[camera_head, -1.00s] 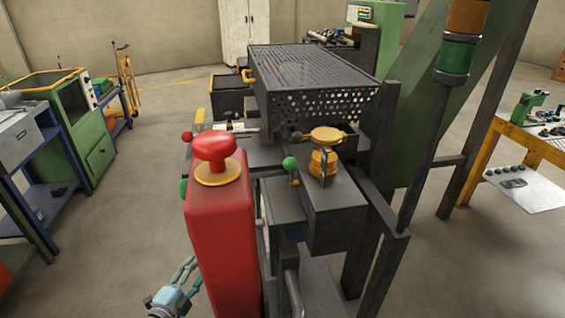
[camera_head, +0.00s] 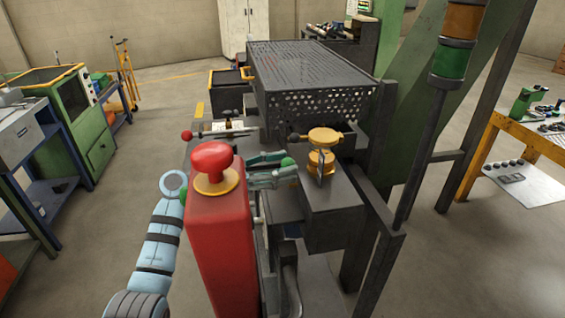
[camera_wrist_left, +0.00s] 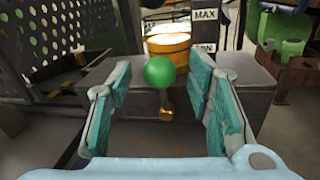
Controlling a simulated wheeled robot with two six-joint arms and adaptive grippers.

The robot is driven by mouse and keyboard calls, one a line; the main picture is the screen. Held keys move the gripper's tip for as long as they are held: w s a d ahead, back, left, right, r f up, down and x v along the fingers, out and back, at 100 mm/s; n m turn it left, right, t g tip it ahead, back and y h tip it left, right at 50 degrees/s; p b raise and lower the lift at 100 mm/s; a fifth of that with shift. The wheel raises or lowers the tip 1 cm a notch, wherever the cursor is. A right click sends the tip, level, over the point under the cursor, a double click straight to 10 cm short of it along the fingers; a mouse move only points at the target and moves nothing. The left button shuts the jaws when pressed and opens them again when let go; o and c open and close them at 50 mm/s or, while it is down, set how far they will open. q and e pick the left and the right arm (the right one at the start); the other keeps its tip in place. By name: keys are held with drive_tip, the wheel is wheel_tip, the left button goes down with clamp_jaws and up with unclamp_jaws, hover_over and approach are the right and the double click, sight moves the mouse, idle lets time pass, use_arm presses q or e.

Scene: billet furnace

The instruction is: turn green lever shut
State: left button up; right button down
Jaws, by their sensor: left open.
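The green lever shows as a round green knob (camera_head: 288,163) beside the brass-yellow fitting on the dark machine. In the left wrist view the green knob (camera_wrist_left: 159,71) sits on a short brass-coloured stem, between the two finger pads. My left gripper (camera_head: 275,172) reaches in from behind the red post, with its fingers at the knob. It is open, and in the left wrist view its pads (camera_wrist_left: 160,90) stand apart on both sides with visible gaps to the knob. Part of my left arm is hidden behind the red post. My right gripper is not in view.
The red post (camera_head: 222,240) with a red mushroom button (camera_head: 211,161) stands close in front. The yellow fitting (camera_head: 322,150) is just right of the lever. A perforated dark cover (camera_head: 310,75) rises behind. A red-knobbed lever (camera_head: 187,135) lies to the left.

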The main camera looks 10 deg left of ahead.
use_arm(q)
drive_tip(key=shift+w+d, duration=0.1)
drive_tip(key=shift+d, duration=0.15)
clamp_jaws()
drive_tip(key=shift+f, duration=0.1)
drive_tip(key=s+m+b, duration=0.1)
drive_tip(key=m+b, duration=0.1)
drive_tip(key=b, duration=0.2)
drive_tip(key=f+m+b, duration=0.1)
drive_tip(key=m+b, duration=0.1)
drive_tip(key=b, duration=0.2)
drive_tip(key=s+d+m+h+b, duration=0.1)
drive_tip(key=m+b, duration=0.1)
drive_tip(key=b, duration=0.2)
drive_tip(key=shift+s+f, duration=0.2)
drive_tip(key=shift+s, duration=0.1)
drive_tip(key=shift+s+m+b, duration=0.25)
drive_tip(key=shift+m+b, duration=0.45)
drive_tip(key=shift+b, duration=0.35)
drive_tip(key=shift+r, duration=0.1)
